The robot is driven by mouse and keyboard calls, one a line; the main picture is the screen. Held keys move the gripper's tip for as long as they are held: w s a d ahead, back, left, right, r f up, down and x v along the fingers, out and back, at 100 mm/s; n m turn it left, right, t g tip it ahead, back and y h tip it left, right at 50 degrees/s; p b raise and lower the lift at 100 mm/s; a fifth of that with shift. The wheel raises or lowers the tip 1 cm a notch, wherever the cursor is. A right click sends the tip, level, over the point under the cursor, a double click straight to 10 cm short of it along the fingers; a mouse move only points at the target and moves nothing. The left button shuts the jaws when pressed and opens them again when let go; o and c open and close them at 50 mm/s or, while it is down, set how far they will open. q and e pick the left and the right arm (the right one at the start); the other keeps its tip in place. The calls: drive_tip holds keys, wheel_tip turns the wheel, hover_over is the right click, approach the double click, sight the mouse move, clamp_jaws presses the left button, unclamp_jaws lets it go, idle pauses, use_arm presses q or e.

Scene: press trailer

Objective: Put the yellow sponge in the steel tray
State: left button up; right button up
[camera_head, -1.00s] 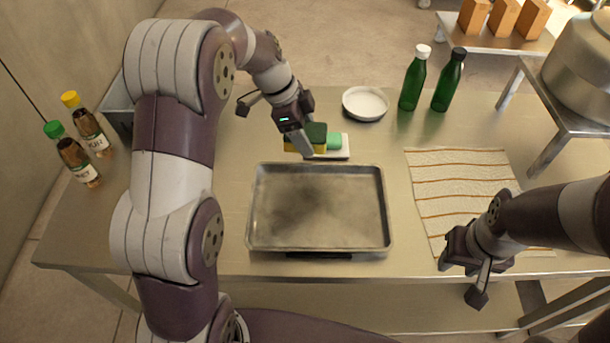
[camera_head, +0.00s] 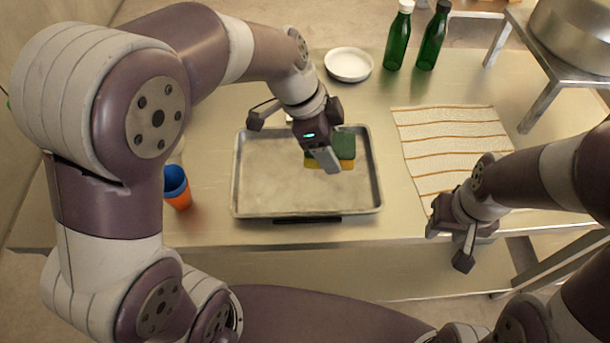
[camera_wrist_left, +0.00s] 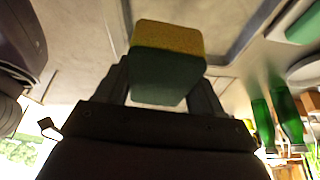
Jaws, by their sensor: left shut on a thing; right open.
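The yellow sponge with a green layer (camera_head: 346,145) is held in my left gripper (camera_head: 328,160), which is shut on it. In the head view the sponge appears over the right half of the steel tray (camera_head: 262,205). The left wrist view shows the sponge (camera_wrist_left: 167,38) between the two fingers (camera_wrist_left: 160,85), its yellow side toward the top. Whether the sponge touches the tray floor cannot be told. The tray is otherwise empty where it shows. My right gripper (camera_head: 452,240) is open and empty near the table's front edge.
A white dish (camera_head: 348,64) and two green bottles (camera_head: 398,38) stand behind the tray. A striped cloth (camera_head: 440,140) lies to its right. An orange and blue cup (camera_head: 176,187) stands left of the tray. A metal stand with a pot (camera_head: 575,35) is at back right.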

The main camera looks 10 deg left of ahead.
use_arm(q)
drive_tip(key=shift+s+a+f+n, duration=0.2)
drive_tip(key=shift+s+f+n, duration=0.1)
drive_tip(key=shift+n, duration=0.1)
drive_tip(key=shift+w+a+f+t, duration=0.15)
drive_tip(key=shift+a+t, duration=0.1)
drive_tip(key=shift+t, duration=0.05)
hover_over(279, 175)
drive_tip(key=a, duration=0.1)
wheel_tip(279, 175, down, 7)
drive_tip(key=shift+a+r+p, duration=0.1)
drive_tip(key=shift+p, duration=0.3)
wheel_tip(279, 175, down, 4)
drive_tip(key=shift+f, duration=0.1)
drive_tip(key=shift+s+f, duration=0.1)
drive_tip(key=shift+s, duration=0.1)
drive_tip(key=o, duration=1)
